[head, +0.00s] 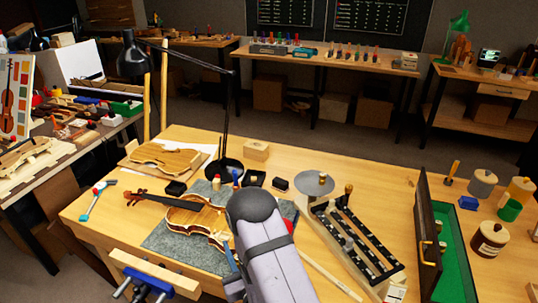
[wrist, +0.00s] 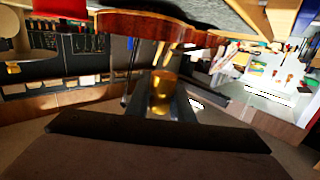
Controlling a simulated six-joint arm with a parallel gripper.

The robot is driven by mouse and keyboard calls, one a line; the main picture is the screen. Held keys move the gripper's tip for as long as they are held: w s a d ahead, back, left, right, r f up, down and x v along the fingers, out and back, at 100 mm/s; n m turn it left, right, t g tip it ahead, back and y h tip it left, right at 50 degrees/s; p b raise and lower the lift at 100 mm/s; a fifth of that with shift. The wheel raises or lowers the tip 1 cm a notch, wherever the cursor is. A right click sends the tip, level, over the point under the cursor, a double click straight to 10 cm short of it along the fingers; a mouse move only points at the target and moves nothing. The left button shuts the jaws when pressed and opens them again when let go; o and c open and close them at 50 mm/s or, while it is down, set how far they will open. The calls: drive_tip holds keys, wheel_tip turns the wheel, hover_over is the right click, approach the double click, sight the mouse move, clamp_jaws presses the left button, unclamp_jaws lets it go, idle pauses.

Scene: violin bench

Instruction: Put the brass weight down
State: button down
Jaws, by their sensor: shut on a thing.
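The brass weight (wrist: 162,92) shows in the wrist view, gold and shiny, between the dark fingers of my gripper (wrist: 165,100). My gripper is shut on it. In the head view my arm hides the gripper and the held weight. A round grey pan (head: 307,187) stands on the bench, with a small brass-coloured piece (head: 322,177) on it. Another brass-coloured piece (head: 348,189) stands by the long black rack (head: 362,240). I cannot tell how high the held weight is above the bench.
A violin (head: 197,217) lies on a grey mat (head: 165,238) close left of my arm; its reddish body (wrist: 150,24) is near the gripper in the wrist view. A black lamp (head: 222,168) stands behind. A green-lined case (head: 455,250) is at right. Bare bench (head: 385,170) lies at the back right.

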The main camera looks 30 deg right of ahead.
drive_tip(key=w+d+r+m+g+h+b, duration=0.1)
drive_tip(key=w+d+r+m+h+b, duration=0.2)
drive_tip(key=d+r, duration=0.6)
drive_tip(key=w+d+r+m+g+h, duration=0.1)
drive_tip(key=w+d+r+h, duration=0.3)
drive_tip(key=d, duration=0.8)
drive_tip(key=w+d+r+m+g+h+b, duration=0.1)
drive_tip(key=w+d+r+m+h+b, duration=0.15)
drive_tip(key=w+d+r, duration=0.5)
hover_over(307, 174)
wheel_tip(307, 174, down, 5)
drive_tip(key=shift+w+f, duration=0.1)
drive_tip(key=shift+f, duration=0.25)
drive_tip(key=shift+f+p, duration=1.1)
drive_tip(key=shift+f, duration=3.65)
drive_tip(key=shift+f, duration=0.2)
